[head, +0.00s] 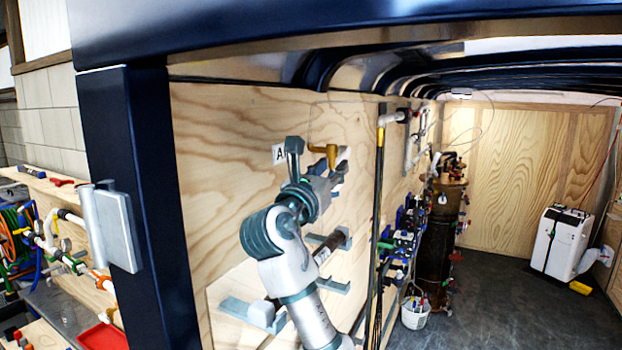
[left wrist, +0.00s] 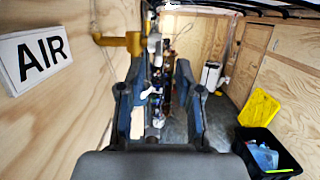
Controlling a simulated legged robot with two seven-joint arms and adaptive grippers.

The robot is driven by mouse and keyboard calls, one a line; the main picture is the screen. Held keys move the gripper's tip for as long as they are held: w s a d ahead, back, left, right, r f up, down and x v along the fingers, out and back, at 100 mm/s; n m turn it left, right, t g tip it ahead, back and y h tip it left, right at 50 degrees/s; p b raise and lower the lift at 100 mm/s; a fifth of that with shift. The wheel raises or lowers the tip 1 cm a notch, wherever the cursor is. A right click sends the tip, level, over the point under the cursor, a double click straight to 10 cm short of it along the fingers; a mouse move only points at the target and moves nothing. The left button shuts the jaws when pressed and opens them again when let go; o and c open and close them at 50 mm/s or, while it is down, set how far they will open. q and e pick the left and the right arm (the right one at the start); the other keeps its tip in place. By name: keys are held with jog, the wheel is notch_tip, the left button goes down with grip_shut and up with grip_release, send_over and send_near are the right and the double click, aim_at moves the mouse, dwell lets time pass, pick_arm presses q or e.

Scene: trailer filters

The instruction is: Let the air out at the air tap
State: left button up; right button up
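A white sign with the letters AIR (left wrist: 35,58) is on the plywood wall; its edge with an A shows in the head view (head: 279,154). A yellow-brass air tap (head: 325,150) comes out of the wall beside the sign. In the left wrist view the yellow tap (left wrist: 120,41) lies up and left, just beyond the left finger. My left gripper (head: 318,167) is open, its two fingers spread, close to the tap. In the left wrist view nothing is held between the fingers (left wrist: 158,92). Part of the tap is hidden behind the gripper. My right gripper is not in view.
A dark post (head: 130,190) stands left of my arm. Grey wall brackets (head: 250,312) hold a dark tube below the gripper. A tall dark cylinder (head: 437,240) and a white machine (head: 562,240) stand deeper inside. The floor between them is clear. A black bin (left wrist: 268,152) is at right.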

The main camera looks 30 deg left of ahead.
pick_arm(q)
jog(key=r+v, duration=0.2)
jog(key=v, duration=0.8)
jog(key=shift+s+r, duration=0.2)
jog(key=shift+s, duration=0.4)
